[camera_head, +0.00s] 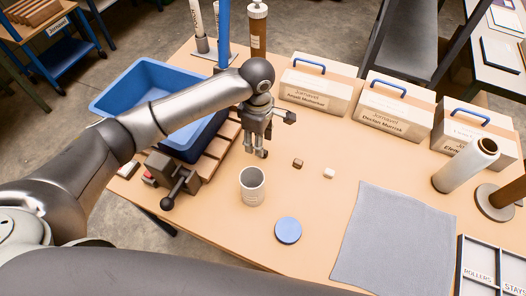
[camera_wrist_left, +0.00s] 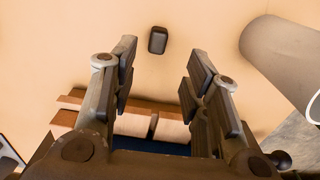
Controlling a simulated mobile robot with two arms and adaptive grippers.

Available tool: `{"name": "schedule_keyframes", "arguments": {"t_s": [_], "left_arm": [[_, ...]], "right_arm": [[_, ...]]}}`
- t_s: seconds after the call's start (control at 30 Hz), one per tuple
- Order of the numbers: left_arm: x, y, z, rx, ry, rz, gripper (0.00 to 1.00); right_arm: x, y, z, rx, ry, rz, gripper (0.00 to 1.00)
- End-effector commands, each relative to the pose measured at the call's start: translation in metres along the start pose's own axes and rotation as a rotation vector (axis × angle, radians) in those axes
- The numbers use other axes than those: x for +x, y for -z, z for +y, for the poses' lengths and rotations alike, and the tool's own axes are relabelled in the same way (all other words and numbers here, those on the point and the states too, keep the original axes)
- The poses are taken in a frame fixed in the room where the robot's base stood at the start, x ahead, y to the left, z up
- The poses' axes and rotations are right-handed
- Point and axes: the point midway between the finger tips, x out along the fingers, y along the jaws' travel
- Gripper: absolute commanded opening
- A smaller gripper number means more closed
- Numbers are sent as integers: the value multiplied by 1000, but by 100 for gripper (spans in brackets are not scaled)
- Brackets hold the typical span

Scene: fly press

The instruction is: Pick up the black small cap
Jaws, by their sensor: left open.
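My right gripper is not in view.
A light cup (camera_head: 252,188) stands close in front of my left gripper. A small white piece (camera_head: 329,173) lies right of the dark one. A blue bin (camera_head: 140,82) is at left, a press handle (camera_head: 178,188) below it. Labelled boxes (camera_head: 315,90) line the back; a grey mat (camera_head: 390,240) lies right.

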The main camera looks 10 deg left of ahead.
Motion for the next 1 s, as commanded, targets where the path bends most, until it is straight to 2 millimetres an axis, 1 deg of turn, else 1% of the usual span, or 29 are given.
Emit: {"name": "schedule_keyframes", "arguments": {"t_s": [0.07, 0.2, 0.33, 0.43, 0.63, 0.9, 1.0], "left_arm": [[7, 1, 1, -2, 3, 2, 43], [28, 0, 4, -2, 3, 3, 43], [45, 0, 4, 0, 1, 1, 43], [50, 0, 4, 1, 1, 2, 43], [51, 0, 4, 1, 0, 1, 43], [50, 0, 4, 0, 0, 1, 8], [50, 0, 4, 0, 0, 1, 8]], "right_arm": [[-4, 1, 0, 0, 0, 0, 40], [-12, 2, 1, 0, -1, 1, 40], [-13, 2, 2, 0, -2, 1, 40], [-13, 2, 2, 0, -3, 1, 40], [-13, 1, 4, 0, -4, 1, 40], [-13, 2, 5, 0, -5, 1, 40], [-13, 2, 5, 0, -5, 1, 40]]}}
